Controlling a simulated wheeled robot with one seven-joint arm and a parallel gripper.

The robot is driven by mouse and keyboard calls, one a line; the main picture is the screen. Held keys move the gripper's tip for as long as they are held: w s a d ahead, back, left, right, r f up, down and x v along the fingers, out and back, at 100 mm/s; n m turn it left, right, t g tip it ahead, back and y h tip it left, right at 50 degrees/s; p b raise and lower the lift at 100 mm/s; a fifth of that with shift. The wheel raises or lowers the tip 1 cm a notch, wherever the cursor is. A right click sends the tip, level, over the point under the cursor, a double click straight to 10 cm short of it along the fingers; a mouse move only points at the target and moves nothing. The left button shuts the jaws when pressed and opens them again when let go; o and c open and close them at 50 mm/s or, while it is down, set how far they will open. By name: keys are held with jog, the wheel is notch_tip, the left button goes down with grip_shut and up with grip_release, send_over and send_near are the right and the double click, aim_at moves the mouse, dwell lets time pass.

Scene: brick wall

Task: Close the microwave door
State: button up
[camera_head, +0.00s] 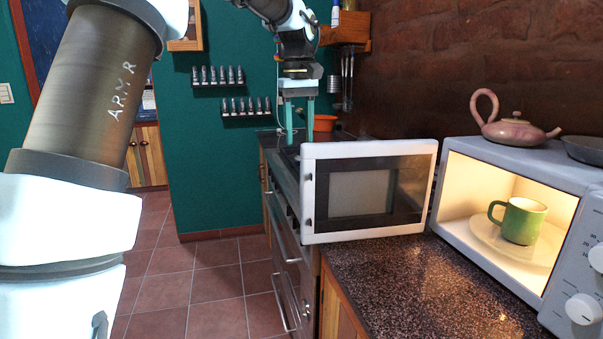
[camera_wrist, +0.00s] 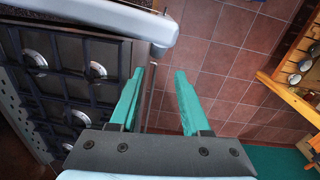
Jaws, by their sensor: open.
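The white microwave (camera_head: 486,225) stands on the dark speckled counter at the right, its lit inside showing. A green mug (camera_head: 518,220) stands on the plate (camera_head: 484,232) inside. The microwave door (camera_head: 366,192) is swung wide open to the left, its glass facing the camera. My gripper (camera_head: 299,138) is behind the door's top left edge, pointing down, with teal fingers apart. In the wrist view, my gripper (camera_wrist: 159,75) is open and empty. A pale rounded edge, likely the door's (camera_wrist: 110,17), passes just beyond the fingertips. I cannot tell whether they touch.
A stove (camera_wrist: 75,75) lies beneath and beside my gripper. A pink teapot (camera_head: 512,129) and a dark pan (camera_head: 584,149) sit on top of the microwave. The counter (camera_head: 420,285) in front is clear. Tiled floor (camera_head: 195,290) is open at the left.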

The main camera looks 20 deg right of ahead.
aim_at(304, 173)
jog(key=shift+d+r, duration=0.15)
jog(key=shift+d, duration=0.15)
jog(key=shift+s+f, duration=0.1)
jog(key=shift+f, duration=0.15)
jog(key=f+p, duration=0.2)
jog(key=f, duration=0.8)
jog(key=shift+d, duration=0.2)
grip_shut()
dwell(0.7)
